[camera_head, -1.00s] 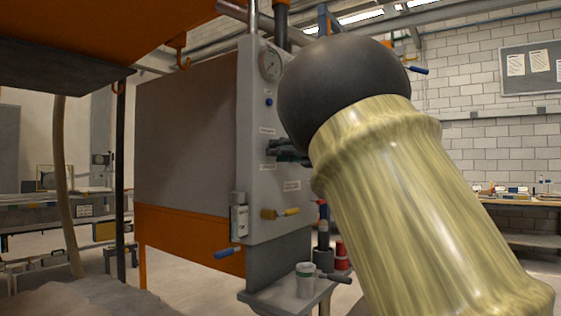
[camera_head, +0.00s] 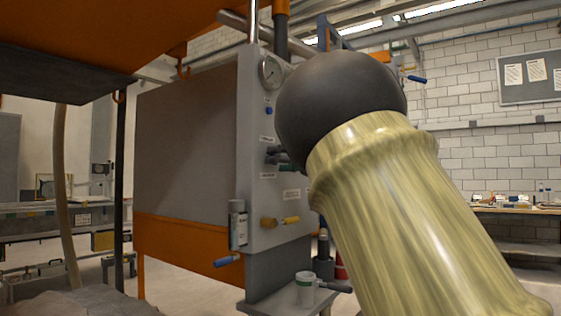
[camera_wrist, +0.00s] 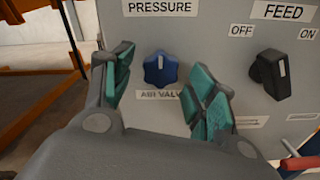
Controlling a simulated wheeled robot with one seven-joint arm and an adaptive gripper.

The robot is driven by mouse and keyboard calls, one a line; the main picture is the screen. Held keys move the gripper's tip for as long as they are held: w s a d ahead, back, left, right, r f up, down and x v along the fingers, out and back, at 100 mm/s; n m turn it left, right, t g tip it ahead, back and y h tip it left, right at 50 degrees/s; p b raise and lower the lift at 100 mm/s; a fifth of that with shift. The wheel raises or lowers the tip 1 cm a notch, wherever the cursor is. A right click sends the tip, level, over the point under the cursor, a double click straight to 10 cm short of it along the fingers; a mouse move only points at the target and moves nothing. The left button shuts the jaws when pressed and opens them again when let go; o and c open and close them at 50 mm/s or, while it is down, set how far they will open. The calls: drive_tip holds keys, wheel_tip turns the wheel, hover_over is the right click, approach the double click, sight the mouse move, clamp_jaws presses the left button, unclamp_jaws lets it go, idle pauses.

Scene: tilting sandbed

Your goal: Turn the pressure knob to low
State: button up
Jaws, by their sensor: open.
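The blue pressure knob (camera_wrist: 160,73) is on the grey panel under the PRESSURE label (camera_wrist: 160,8) in the wrist view. Its white mark points about straight up. The knob also shows small in the head view (camera_head: 269,110), below the round gauge. My gripper (camera_wrist: 163,82) is open, with its green-padded fingers on either side of the knob in the wrist picture. I see no contact with the knob, and cannot tell the exact gap to the panel. In the head view my gripper (camera_head: 277,156) is in front of the panel, lower than the knob and partly hidden by my arm.
A black FEED knob (camera_wrist: 270,78) with OFF and ON labels is right of the pressure knob. A red-handled lever (camera_wrist: 297,163) is at lower right. The round gauge (camera_head: 270,70) and a yellow-handled valve (camera_head: 290,220) are on the panel. A cup (camera_head: 305,288) stands on the shelf below.

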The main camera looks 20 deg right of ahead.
drive_tip(key=shift+s+d, duration=0.1)
drive_tip(key=v, duration=1.1)
drive_tip(key=shift+s+d, duration=0.25)
drive_tip(key=shift+s, duration=0.05)
